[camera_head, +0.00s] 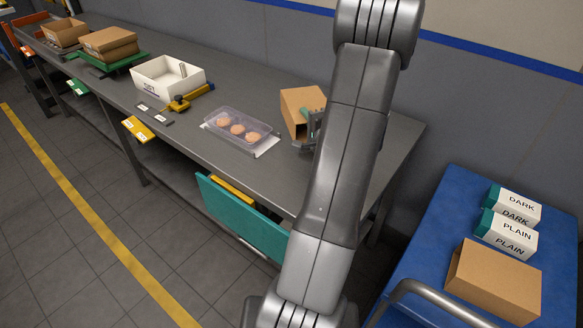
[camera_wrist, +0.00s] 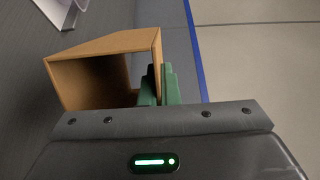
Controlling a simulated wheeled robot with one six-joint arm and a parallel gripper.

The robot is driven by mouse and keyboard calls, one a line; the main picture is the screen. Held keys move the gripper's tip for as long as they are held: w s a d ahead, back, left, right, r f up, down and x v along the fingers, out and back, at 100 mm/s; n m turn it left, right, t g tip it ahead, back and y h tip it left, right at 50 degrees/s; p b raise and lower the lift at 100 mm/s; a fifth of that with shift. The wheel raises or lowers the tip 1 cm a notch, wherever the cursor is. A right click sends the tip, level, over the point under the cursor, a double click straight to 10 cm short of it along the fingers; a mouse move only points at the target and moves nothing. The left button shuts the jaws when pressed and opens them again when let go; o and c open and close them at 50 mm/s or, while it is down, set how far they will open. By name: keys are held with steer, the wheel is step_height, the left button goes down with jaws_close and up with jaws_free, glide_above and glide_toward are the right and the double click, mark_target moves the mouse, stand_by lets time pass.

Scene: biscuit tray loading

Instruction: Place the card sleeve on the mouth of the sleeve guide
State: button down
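The card sleeve (camera_head: 299,106) is a brown, open-ended cardboard box shape near the right end of the grey bench. In the wrist view the card sleeve (camera_wrist: 105,44) shows its open end and hollow inside. My gripper (camera_head: 313,124) has green fingers, partly hidden by my arm in the head view. In the wrist view my gripper (camera_wrist: 159,88) is closed on the sleeve's right wall, one finger each side. I cannot tell whether the sleeve touches the bench. A clear tray (camera_head: 238,127) with three biscuits lies on a pale plate (camera_head: 268,146) left of it. I cannot clearly identify the sleeve guide.
A white box (camera_head: 168,77) and a yellow-and-black tool (camera_head: 190,97) are farther left on the bench (camera_head: 220,92). Brown cartons (camera_head: 108,42) stand beyond. A blue trolley (camera_head: 440,215) at right holds DARK and PLAIN packs (camera_head: 506,233) and a brown box (camera_head: 493,283).

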steer(key=n+g+y+b, duration=0.1)
steer(key=b, duration=0.1)
steer(key=s+r+n+g+y+b, duration=0.1)
steer(key=y+b, duration=0.1)
steer(key=s+n+g+y+b, duration=0.1)
steer(key=b, duration=0.1)
steer(key=shift+a+r+n+y, duration=0.25)
steer(key=shift+n+y, duration=0.15)
steer(key=s+d+n+g+y+b, duration=0.1)
steer(key=s+n+g+y+b, duration=0.3)
steer(key=s+g+b, duration=0.3)
steer(key=shift+t, duration=0.6)
steer(key=f, duration=0.3)
steer(key=f+b, duration=0.1)
steer(key=f, duration=0.2)
steer(key=w+f+b, duration=0.1)
steer(key=f, duration=0.2)
steer(key=shift+w+d+f, duration=0.1)
steer(key=shift+d+f, duration=0.05)
steer(key=shift+f, duration=0.05)
steer(key=c, duration=1.7)
jaws_free()
steer(key=v, duration=1.2)
steer(key=shift+r, duration=0.15)
